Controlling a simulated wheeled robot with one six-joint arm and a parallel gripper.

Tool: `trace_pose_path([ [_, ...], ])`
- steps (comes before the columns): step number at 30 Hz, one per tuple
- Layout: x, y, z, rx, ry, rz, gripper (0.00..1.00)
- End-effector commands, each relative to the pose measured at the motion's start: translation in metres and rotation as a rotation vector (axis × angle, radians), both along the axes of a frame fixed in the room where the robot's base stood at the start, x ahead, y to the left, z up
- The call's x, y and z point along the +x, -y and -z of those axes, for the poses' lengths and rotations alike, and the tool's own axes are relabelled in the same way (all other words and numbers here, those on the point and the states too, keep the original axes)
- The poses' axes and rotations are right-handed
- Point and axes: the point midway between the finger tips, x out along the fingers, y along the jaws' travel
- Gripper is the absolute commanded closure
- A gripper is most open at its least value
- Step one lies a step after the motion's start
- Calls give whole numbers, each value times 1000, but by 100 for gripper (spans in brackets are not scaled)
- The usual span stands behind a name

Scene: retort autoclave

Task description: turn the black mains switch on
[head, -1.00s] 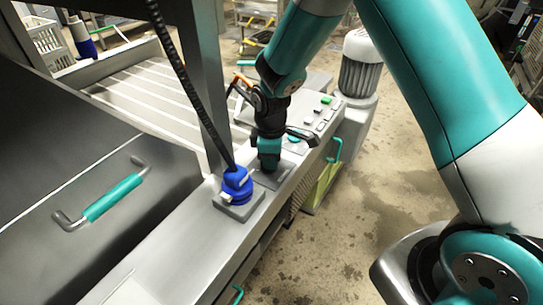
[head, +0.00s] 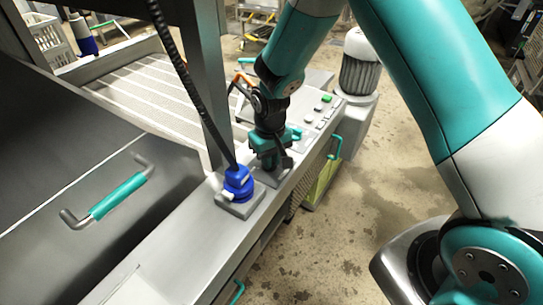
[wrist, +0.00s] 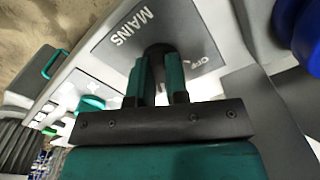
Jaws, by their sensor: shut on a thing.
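The black mains switch (wrist: 157,50) shows in the wrist view between my two teal fingers, on a grey plate (wrist: 112,45) lettered "MAINS". A second, partly readable word, apparently "OFF", stands to the right of the switch. My gripper (wrist: 158,78) is shut on the switch, and the fingers hide part of it. In the head view my gripper (head: 271,163) points down at the plate (head: 268,180) on the machine's ledge. There the switch itself is hidden by the gripper, and its exact pointing direction cannot be told.
A blue plug (head: 238,184) with a black coiled cable stands close left of my gripper; its blue edge also shows in the wrist view (wrist: 308,35). A steel post rises beside it. Push buttons (head: 320,109) lie behind on the ledge. Open floor lies to the right.

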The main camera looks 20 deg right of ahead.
Motion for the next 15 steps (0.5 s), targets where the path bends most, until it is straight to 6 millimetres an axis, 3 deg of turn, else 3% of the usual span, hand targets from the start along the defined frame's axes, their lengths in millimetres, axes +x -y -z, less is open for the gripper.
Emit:
trace_pose_path([
  [15,4,-2,-3,2,13,287,100],
])
